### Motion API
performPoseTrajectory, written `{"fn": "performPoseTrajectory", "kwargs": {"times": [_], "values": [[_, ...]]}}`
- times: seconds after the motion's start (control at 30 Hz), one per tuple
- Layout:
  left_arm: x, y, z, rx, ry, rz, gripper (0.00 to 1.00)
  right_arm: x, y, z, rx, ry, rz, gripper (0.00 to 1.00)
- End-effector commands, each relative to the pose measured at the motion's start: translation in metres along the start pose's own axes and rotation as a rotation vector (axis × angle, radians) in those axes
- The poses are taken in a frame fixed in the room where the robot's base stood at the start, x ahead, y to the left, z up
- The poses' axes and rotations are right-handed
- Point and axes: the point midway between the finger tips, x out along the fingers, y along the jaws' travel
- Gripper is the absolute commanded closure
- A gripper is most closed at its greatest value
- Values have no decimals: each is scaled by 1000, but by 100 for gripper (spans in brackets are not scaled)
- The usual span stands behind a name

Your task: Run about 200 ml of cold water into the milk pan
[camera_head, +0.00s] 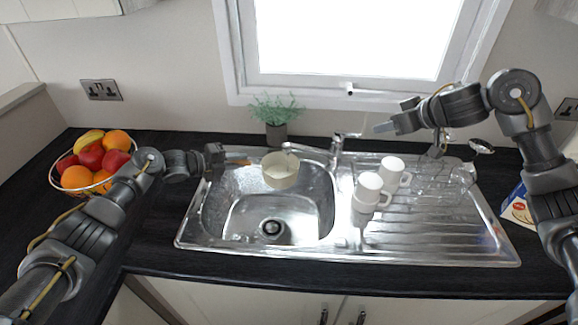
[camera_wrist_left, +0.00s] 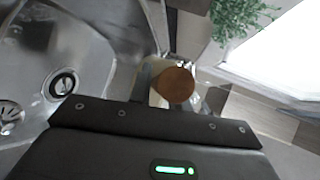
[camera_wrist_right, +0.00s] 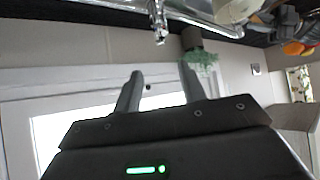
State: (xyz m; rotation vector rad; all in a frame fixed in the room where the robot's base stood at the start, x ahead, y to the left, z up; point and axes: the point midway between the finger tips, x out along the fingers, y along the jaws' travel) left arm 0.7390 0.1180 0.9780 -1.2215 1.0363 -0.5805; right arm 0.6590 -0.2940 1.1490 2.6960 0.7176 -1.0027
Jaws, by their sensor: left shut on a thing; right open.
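The cream milk pan (camera_head: 280,170) is held over the back of the sink basin (camera_head: 245,190), looking roughly upright. My left gripper (camera_head: 224,160) is shut on its wooden handle, whose round brown end shows in the left wrist view (camera_wrist_left: 174,85). The chrome tap (camera_head: 334,150) stands behind the basin, its spout reaching left to above the pan. I can make out no water stream; the pan's contents are unclear. My right gripper (camera_head: 378,128) is open and empty, right of the tap's top lever (camera_head: 347,134) and apart from it. The tap also shows in the right wrist view (camera_wrist_right: 158,22).
White mugs (camera_head: 369,186) stand on the drainer (camera_head: 430,215), with glassware (camera_head: 440,175) to their right. A potted plant (camera_head: 277,120) stands behind the sink. A fruit basket (camera_head: 90,165) is at left, near my left arm. A box (camera_head: 517,207) is at far right.

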Motion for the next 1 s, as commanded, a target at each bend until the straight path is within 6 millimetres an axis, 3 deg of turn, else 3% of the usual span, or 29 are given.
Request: {"fn": "performPoseTrajectory", "kwargs": {"times": [0.3,0.63,0.73,0.93,1.0], "values": [[-54,16,23,2,0,-3,100,0,0,0,0,0,0,59],[-61,18,25,1,2,-4,100,0,0,0,0,0,0,59],[-61,20,25,0,2,-1,100,0,0,-6,0,9,-1,72],[-61,19,25,1,2,-3,100,0,-2,-44,0,68,-3,98],[-60,19,25,1,2,-3,100,0,-1,-45,0,68,-2,100]]}}
